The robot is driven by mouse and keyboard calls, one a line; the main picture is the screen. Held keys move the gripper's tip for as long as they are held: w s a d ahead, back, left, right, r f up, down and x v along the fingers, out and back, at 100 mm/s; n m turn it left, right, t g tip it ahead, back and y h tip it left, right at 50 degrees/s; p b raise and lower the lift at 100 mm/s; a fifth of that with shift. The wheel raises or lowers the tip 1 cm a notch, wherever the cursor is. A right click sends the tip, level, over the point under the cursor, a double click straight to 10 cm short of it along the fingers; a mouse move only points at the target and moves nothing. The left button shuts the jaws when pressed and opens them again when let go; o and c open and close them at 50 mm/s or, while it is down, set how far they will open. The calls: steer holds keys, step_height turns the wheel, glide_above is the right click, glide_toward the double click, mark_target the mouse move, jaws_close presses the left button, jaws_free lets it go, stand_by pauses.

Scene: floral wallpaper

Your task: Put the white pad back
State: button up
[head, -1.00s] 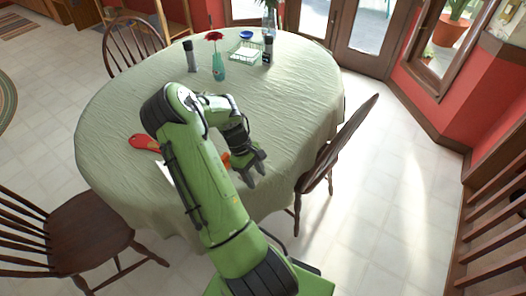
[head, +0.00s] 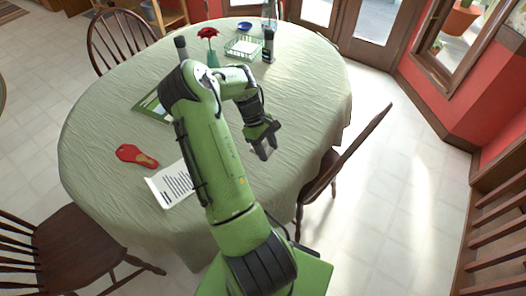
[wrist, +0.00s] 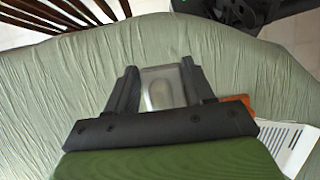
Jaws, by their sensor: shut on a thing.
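My gripper (head: 264,150) is over the right part of the cloth-covered table, fingers pointing down. In the wrist view it is shut on a small pale, squarish thing (wrist: 164,88) with a rounded mark in its middle. This looks like the white pad, held between the two dark fingers. In the head view the held thing is too small to make out. I cannot tell how far it is above the cloth.
The table (head: 100,125) also bears a red paddle-like thing (head: 132,154), a printed sheet (head: 172,187), a green-edged flat thing (head: 150,106), a wire basket (head: 243,48), a dark-topped shaker (head: 268,45) and a red flower (head: 208,33). An orange thing (wrist: 240,103) shows beside the sheet. A chair (head: 345,160) stands at right.

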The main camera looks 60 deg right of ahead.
mark_target(270, 171)
steer(key=f, duration=0.3)
steer(key=f+b, duration=0.1)
steer(key=f, duration=0.5)
steer(key=shift+w+d+f+b, duration=0.1)
steer(key=shift+d+f+b, duration=0.15)
steer(key=shift+f+b, duration=0.1)
steer(key=shift+f, duration=0.1)
steer(key=o, duration=1)
